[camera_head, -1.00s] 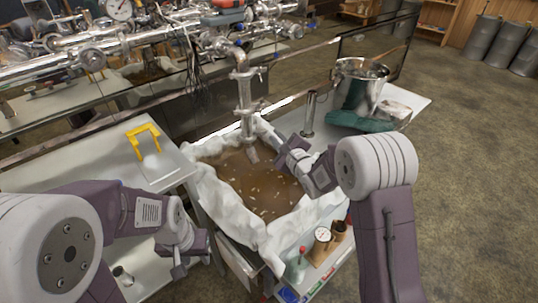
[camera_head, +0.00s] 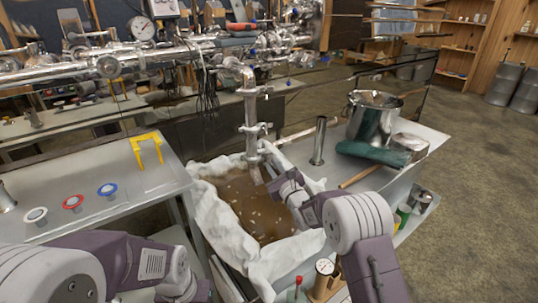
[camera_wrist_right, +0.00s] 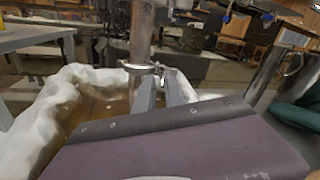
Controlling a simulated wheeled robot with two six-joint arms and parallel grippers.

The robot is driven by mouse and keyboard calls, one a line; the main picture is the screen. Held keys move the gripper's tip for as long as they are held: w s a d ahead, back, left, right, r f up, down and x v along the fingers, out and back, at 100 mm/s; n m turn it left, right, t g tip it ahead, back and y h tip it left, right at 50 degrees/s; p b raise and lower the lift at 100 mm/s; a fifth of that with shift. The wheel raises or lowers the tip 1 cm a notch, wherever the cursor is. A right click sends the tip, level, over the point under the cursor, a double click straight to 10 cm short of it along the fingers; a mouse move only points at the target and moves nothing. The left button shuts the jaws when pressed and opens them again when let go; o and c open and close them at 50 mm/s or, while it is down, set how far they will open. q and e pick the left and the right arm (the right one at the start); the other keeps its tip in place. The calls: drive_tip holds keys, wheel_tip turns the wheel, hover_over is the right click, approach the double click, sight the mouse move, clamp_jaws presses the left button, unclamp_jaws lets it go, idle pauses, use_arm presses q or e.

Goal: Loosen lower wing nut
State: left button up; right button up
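The vertical steel pipe (camera_head: 250,105) comes down over the pan of brown syrup (camera_head: 250,205). It carries two clamps, and the lower clamp (camera_head: 254,157) sits near its bottom end. In the right wrist view the clamp ring (camera_wrist_right: 142,67) shows around the pipe, with a small wing-nut-like part (camera_wrist_right: 161,72) at its right side. My right gripper (camera_head: 268,176) is beside the pipe's lower end. In the wrist view its two fingers (camera_wrist_right: 160,82) are apart, tips close to the clamp's right side; contact cannot be told. My left gripper (camera_head: 200,291) is mostly cut off at the bottom edge.
White cloth (camera_head: 222,228) lines the pan's rim. On the left table (camera_head: 95,190) are a yellow bracket (camera_head: 147,150) and several ringed gauges or caps. On the right are an upright metal tube (camera_head: 319,142), a steel pot (camera_head: 372,120) and a green cloth (camera_head: 372,153).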

sight(266, 157)
use_arm(q)
drive_tip(key=shift+s+f, duration=0.1)
drive_tip(key=shift+f, duration=0.55)
use_arm(e)
drive_tip(key=x, duration=0.3)
drive_tip(key=shift+w+f, duration=0.1)
drive_tip(key=shift+f, duration=0.05)
clamp_jaws()
